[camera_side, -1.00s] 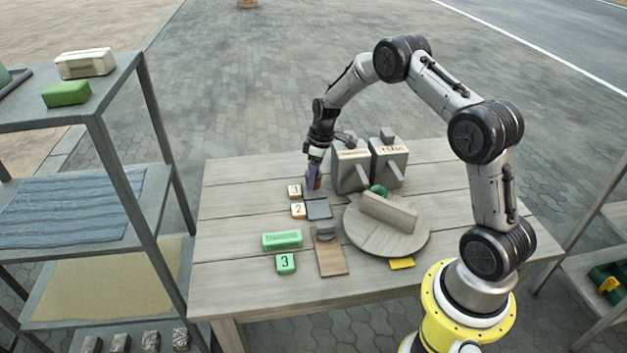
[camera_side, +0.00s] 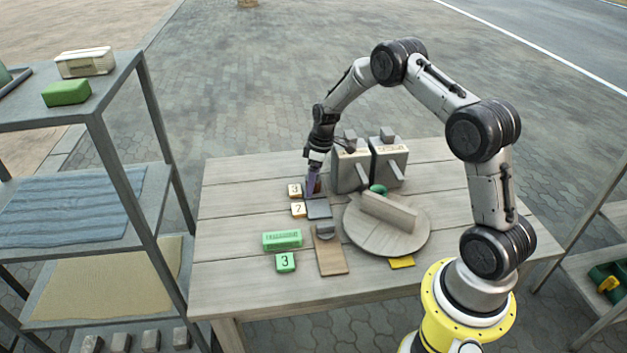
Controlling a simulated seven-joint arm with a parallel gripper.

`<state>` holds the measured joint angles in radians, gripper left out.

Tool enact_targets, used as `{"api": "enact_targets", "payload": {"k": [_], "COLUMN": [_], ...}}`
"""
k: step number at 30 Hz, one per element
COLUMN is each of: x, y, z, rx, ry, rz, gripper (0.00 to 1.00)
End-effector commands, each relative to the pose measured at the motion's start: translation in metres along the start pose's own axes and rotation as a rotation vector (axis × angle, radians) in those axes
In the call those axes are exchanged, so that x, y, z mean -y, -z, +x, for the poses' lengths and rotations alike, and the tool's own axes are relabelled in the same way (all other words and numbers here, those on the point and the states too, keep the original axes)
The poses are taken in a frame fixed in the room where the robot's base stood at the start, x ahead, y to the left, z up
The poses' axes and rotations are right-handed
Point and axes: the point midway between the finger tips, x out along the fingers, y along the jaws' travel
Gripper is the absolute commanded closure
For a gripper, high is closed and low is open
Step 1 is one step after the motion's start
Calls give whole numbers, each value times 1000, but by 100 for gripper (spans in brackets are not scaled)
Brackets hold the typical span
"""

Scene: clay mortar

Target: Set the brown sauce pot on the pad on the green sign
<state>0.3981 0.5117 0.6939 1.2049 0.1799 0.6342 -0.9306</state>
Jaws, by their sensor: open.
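My gripper (camera_side: 312,190) points down at the back left of the table, beside the grey boxes. It is open. A small brown thing, likely the sauce pot (camera_side: 318,186), shows at its fingers and is partly hidden by them; I cannot tell whether they touch it. A dark grey square pad (camera_side: 319,209) lies just in front of the gripper. A green sign block (camera_side: 282,240) with lettering lies at the front left, with a green tile marked 3 (camera_side: 285,262) in front of it.
Two grey boxes (camera_side: 350,171) with levers stand right of the gripper. Numbered tiles (camera_side: 298,209) lie left of the pad. A brown board (camera_side: 330,258) and yellow card (camera_side: 401,262) lie in front. The table's left side is clear.

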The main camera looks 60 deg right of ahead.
Motion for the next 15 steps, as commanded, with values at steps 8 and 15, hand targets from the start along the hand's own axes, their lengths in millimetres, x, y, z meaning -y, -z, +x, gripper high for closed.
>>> {"api": "enact_targets", "payload": {"k": [8,15], "x": [-1,-1], "y": [1,1], "z": [-40,-88], "rx": [-5,-3], "ry": [-5,-4], "rz": [0,0], "gripper": [13,13]}}
